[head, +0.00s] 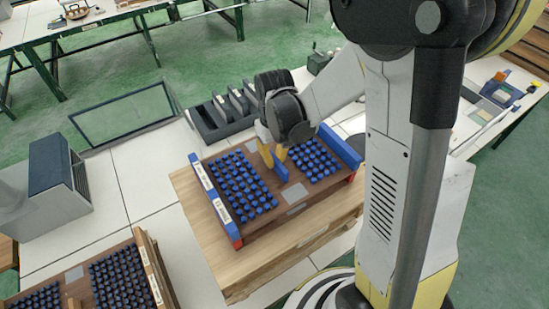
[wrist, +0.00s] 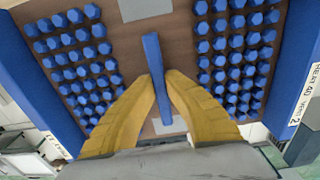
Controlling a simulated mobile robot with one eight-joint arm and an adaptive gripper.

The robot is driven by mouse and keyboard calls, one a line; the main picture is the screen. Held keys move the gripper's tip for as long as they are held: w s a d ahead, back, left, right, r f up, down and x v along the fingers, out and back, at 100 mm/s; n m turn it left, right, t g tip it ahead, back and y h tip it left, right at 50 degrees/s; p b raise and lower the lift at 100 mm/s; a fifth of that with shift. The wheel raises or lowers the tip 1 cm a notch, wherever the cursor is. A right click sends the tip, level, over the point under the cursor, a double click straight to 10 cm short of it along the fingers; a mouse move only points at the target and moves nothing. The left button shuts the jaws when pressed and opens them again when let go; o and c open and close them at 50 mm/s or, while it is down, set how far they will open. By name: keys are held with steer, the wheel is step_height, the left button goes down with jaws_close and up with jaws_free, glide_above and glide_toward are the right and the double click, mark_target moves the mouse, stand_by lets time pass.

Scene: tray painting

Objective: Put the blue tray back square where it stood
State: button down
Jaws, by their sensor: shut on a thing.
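The blue tray (head: 341,147) has a brown floor, blue end rails and two blocks of blue knobs. It is over a wooden slab in the head view, with red pieces under its near corners; I cannot tell whether it rests or hangs slightly clear. A thin blue handle bar (head: 281,172) stands between the knob blocks. My gripper (head: 274,156) has its yellow fingers shut on this bar. In the wrist view, my gripper (wrist: 160,82) has one finger on each side of the handle bar (wrist: 152,52). The slab is hidden beneath the tray there.
The wooden slab (head: 232,283) sticks out at the left and front. A second tray of dark knobs (head: 75,274) lies at lower left. A dark rack (head: 212,127) stands behind, and a grey machine (head: 50,205) at left. White table between is clear.

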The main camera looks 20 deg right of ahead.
mark_target(275, 157)
steer(key=shift+f+b, duration=0.35)
steer(key=shift+b, duration=0.05)
steer(key=c, duration=1.6)
jaws_free()
steer(key=shift+r, duration=0.1)
steer(key=shift+r+p, duration=0.35)
steer(key=shift+p, duration=0.15)
step_height(275, 157, up, 11)
steer(key=s+r+m+t, duration=0.2)
steer(key=s+r+t, duration=0.4)
steer(key=s, duration=0.6)
steer(key=shift+r+t, duration=0.3)
steer(key=shift+t, duration=0.3)
